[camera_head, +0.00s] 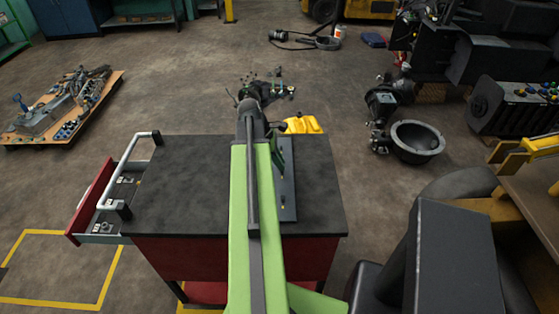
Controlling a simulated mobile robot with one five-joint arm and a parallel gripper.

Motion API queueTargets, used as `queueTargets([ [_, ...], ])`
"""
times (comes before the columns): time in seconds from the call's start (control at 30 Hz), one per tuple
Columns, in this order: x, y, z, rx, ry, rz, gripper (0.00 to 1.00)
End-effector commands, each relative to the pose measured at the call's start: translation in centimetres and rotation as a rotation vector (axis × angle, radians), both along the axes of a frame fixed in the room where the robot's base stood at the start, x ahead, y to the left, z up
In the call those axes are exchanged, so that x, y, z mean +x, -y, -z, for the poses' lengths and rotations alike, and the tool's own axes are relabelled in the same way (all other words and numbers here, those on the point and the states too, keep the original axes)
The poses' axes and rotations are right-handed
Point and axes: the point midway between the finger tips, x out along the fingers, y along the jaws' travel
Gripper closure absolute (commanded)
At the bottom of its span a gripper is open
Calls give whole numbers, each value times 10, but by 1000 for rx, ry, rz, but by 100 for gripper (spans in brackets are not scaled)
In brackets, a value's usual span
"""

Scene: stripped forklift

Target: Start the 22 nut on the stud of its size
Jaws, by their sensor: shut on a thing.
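My gripper (249,95) is at the far end of my green arm, over the far edge of the dark-topped cart (190,190). It is small and seen from behind. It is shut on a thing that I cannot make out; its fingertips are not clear. A dark upright or flat plate (288,185) stands on the cart just right of my arm, with small brassy spots on it that may be studs. My arm hides part of the plate. I cannot make out a 22 nut or read any size.
The cart's red drawer (92,200) is open at the left, with small parts in it. A yellow object (303,125) is at the cart's far edge. Loose parts (275,85) lie beyond. A dark bell-shaped housing (417,138) is on the floor at right. The cart's left top is clear.

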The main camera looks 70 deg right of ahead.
Motion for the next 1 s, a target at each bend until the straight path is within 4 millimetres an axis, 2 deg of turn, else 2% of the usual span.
queueTargets([
  [0.67, 1, 1, 16, 0, 0, 15, 100],
  [0.7, 5, 10, 16, 2, -2, 159, 100],
  [0.77, 8, 21, 17, 6, -5, 572, 100],
  [0.8, 4, 22, 17, 8, -6, 845, 100],
  [0.9, -2, 15, 17, 10, -3, 1355, 100],
  [1.0, -1, 10, 17, 5, -4, 1402, 100],
])
